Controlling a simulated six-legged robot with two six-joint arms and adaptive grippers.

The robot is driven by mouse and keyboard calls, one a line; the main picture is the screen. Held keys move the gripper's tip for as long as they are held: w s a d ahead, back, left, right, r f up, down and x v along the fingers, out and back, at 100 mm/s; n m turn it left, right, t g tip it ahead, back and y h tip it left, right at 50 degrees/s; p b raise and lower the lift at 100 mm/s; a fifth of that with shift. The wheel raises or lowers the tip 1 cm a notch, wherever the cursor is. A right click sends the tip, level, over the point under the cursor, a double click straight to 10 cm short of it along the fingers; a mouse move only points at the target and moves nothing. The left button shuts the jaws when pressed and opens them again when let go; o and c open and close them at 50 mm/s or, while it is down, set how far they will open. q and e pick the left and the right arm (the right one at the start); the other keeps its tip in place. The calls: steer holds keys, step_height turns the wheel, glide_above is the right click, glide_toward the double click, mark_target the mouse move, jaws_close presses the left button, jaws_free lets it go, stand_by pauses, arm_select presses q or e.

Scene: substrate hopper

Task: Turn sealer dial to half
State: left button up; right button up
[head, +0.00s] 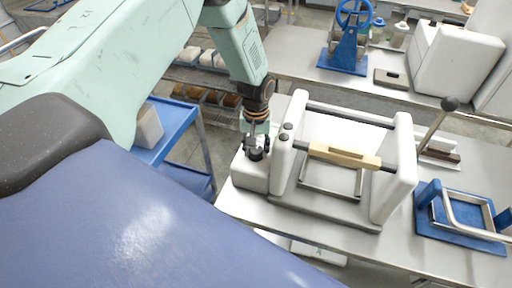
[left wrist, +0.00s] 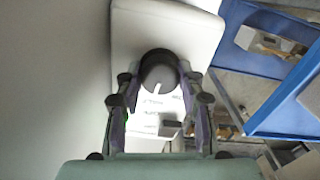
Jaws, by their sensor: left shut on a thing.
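The sealer (head: 325,165) is a white frame machine with a wooden-handled bar, standing on the grey bench. Its control box (head: 250,175) sits at its left end, and the same white box (left wrist: 200,33) fills the middle of the left wrist view. The round dial (left wrist: 158,74), dark-rimmed with a light face and a white pointer line, is on that box. My left gripper (head: 257,150) comes down from above onto the dial. In the left wrist view its fingers (left wrist: 160,92) stand on both sides of the dial, shut on it. My right gripper is not in view.
A blue press (head: 347,45) and white machines (head: 455,60) stand on the bench behind. A blue frame tool (head: 462,222) is at the right. A blue cart (head: 172,125) stands left of the bench, with a floor gap between.

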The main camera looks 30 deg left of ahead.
mark_target(256, 148)
arm_select(q)
steer(key=shift+w+r+n, duration=0.3)
steer(key=shift+w+n, duration=0.1)
steer(key=shift+n, duration=0.2)
steer(key=shift+a, duration=0.1)
steer(key=o, duration=1.2)
steer(key=shift+s+f, duration=0.15)
steer(key=shift+c, duration=0.2)
steer(key=shift+s, duration=0.1)
step_height(256, 148, up, 12)
steer(key=shift+f, duration=0.1)
